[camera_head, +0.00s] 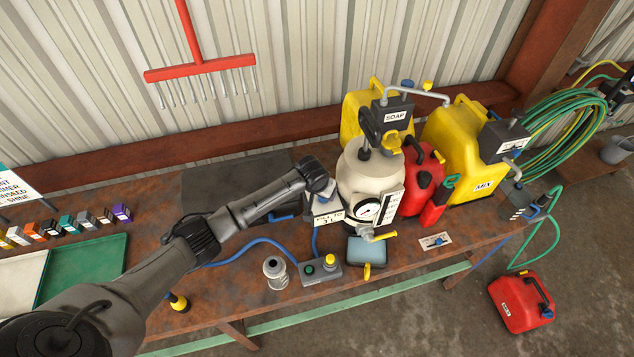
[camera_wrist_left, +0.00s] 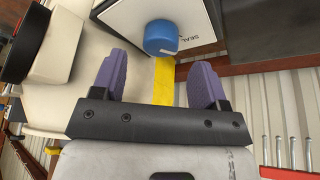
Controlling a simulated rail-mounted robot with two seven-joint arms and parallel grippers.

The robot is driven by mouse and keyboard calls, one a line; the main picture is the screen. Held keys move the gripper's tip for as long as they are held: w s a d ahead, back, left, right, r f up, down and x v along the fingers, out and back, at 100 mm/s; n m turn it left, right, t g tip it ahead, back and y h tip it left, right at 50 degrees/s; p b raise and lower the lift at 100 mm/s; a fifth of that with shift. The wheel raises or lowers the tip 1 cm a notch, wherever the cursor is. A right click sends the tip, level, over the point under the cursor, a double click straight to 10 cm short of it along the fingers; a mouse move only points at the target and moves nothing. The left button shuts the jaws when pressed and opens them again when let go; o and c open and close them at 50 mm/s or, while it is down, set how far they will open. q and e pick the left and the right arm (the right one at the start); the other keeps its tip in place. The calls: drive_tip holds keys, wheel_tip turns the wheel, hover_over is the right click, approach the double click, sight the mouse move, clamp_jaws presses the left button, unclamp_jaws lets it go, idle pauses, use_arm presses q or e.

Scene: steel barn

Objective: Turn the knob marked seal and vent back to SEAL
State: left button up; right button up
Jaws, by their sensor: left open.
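The blue round knob (camera_wrist_left: 161,37) sits on a white plate (camera_wrist_left: 200,15) in the left wrist view. The word SEAL shows on the plate to the right of the knob; VENT is not visible. A small light mark lies at the knob's right side, too small to read as a setting. My left gripper (camera_wrist_left: 159,62) is open and empty. Its purple fingertips straddle a yellow strip (camera_wrist_left: 163,82), just short of the knob and apart from it. In the head view my left wrist ends beside the cream tank (camera_head: 356,185), and its fingertips are hidden. My right gripper is not in view.
The tank carries a gauge (camera_head: 368,210) and a sign. Red (camera_head: 421,172) and yellow (camera_head: 465,150) cans crowd the right. A red rake (camera_head: 200,68) hangs behind.

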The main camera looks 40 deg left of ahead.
use_arm(q)
drive_tip(key=a+b+v, duration=0.1)
drive_tip(key=v, duration=0.9)
drive_tip(key=shift+d, duration=0.45)
drive_tip(key=s+d+r+m+t+y, duration=0.1)
drive_tip(key=s+d+r+m+t, duration=0.1)
drive_tip(key=d+r+m+t, duration=0.3)
drive_tip(key=s+d+r+m+t, duration=0.1)
drive_tip(key=s+d+r+m, duration=0.1)
drive_tip(key=r, duration=0.4)
drive_tip(key=s+d+f+g, duration=0.2)
drive_tip(key=s+f, duration=0.5)
drive_tip(key=s, duration=0.3)
drive_tip(key=s+d+f+n+g+h, duration=0.1)
drive_tip(key=s+d+f+g, duration=0.1)
drive_tip(key=s+f, duration=0.5)
drive_tip(key=s+d+f+n+g+h, duration=0.1)
drive_tip(key=s+d+f, duration=0.3)
drive_tip(key=s, duration=0.9)
wheel_tip(320, 180, down, 3)
drive_tip(key=shift+s+d+r+g, duration=0.15)
drive_tip(key=shift+s+g, duration=0.25)
drive_tip(key=shift+g, duration=0.5)
